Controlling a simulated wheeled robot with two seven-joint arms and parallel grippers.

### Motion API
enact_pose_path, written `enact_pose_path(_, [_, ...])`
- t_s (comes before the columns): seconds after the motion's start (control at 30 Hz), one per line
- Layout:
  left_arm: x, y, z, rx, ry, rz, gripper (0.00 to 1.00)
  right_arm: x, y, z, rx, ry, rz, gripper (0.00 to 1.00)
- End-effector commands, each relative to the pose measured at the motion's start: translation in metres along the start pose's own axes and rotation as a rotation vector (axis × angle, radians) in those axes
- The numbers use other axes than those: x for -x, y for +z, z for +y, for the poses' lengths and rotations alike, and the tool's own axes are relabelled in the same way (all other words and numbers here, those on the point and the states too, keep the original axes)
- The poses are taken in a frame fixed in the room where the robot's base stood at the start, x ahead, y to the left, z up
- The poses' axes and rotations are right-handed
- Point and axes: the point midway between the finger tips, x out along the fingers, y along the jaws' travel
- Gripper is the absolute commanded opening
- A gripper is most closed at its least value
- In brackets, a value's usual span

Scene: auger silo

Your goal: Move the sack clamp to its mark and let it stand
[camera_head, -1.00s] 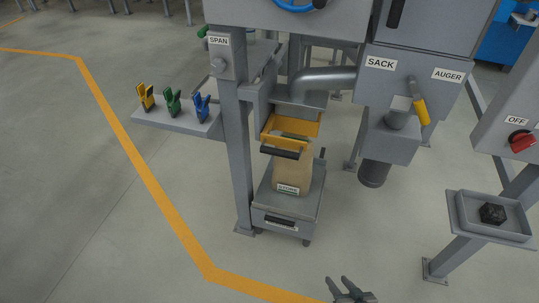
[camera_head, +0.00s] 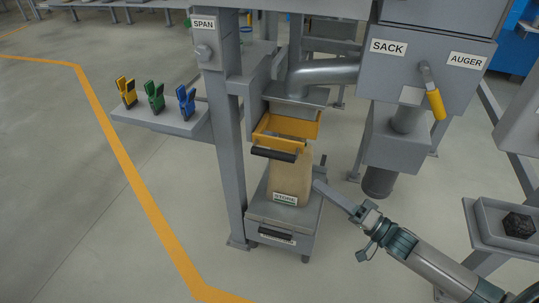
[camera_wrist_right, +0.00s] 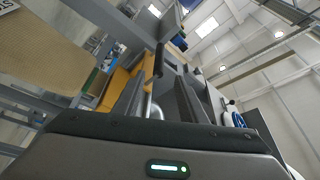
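The sack clamp (camera_head: 287,132) is a yellow frame with a black handle (camera_head: 274,154). It is at the top of a tan paper sack (camera_head: 291,178), under the machine's spout. My right gripper (camera_head: 324,188) reaches in from the right beside the sack's lower part and holds nothing. In the right wrist view its fingers (camera_wrist_right: 158,98) are spread apart, with the yellow clamp (camera_wrist_right: 118,85) and black handle (camera_wrist_right: 158,60) beyond them and the sack (camera_wrist_right: 45,48) at left. I cannot tell which spot is the clamp's mark. My left gripper is not in view.
The sack stands on a grey platform (camera_head: 261,212). A grey post (camera_head: 229,150) rises left of it, with a shelf (camera_head: 160,122) of yellow, green and blue clips. A yellow-handled lever (camera_head: 436,104) and a tray with a dark knob (camera_head: 518,225) are at right. Floor in front is clear.

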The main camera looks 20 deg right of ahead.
Motion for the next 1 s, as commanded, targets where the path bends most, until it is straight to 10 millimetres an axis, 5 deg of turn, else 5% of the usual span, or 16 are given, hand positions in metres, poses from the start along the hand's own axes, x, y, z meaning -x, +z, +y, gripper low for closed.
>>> enact_pose_path(0.47, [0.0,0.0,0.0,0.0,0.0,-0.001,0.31,-0.019,0.0,0.001,0.003,0.001,0.002,0.38])
enact_pose_path(1.0, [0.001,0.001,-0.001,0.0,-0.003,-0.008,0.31,-0.11,-0.001,0.0,0.003,-0.001,0.002,0.38])
